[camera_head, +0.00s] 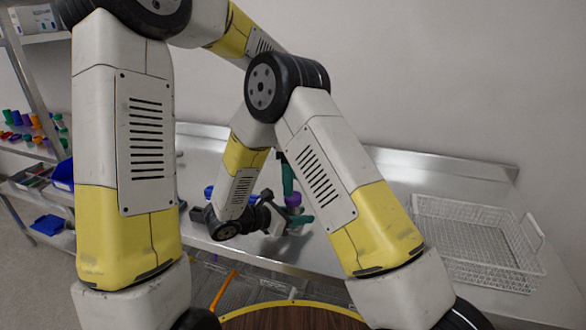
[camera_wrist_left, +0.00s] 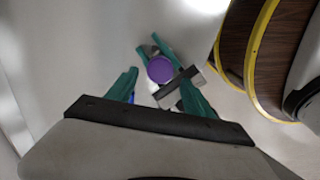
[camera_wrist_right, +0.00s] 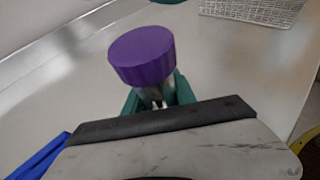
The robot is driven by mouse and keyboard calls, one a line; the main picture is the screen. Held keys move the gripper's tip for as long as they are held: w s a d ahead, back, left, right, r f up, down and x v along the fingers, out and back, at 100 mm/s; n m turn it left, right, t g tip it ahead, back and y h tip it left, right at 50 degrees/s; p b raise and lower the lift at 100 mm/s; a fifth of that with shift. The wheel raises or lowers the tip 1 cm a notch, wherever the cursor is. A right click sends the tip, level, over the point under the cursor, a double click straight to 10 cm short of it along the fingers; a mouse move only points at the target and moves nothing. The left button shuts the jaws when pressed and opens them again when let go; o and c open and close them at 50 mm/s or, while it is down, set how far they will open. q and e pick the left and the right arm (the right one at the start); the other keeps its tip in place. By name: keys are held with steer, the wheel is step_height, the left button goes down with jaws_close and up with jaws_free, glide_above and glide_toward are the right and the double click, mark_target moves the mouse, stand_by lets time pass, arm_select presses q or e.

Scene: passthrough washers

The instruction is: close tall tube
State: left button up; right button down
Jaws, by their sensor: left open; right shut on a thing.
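The tube (camera_wrist_right: 154,96) is clear and mostly hidden between the green fingers of my right gripper (camera_head: 298,219), which is shut on it. A purple cap (camera_wrist_right: 142,54) sits at the tube's top; I cannot tell how tightly it fits. The cap also shows in the head view (camera_head: 293,200) and the left wrist view (camera_wrist_left: 160,69). My left gripper (camera_head: 287,178) is open and empty, with its green fingers pointing down just above the cap. In the left wrist view the cap lies beyond the gap between its fingers (camera_wrist_left: 160,95), apart from them.
A white wire basket (camera_head: 475,240) stands on the right of the metal counter (camera_head: 390,185). A blue object (camera_head: 208,192) is partly hidden behind my arm, left of the tube. Shelves with coloured caps (camera_head: 18,118) and blue bins (camera_head: 48,224) stand at the left.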

arm_select(q)
glide_above(293, 213)
steer(key=w, duration=0.2)
steer(key=shift+s+f, duration=0.1)
steer(key=shift+f, duration=2.25)
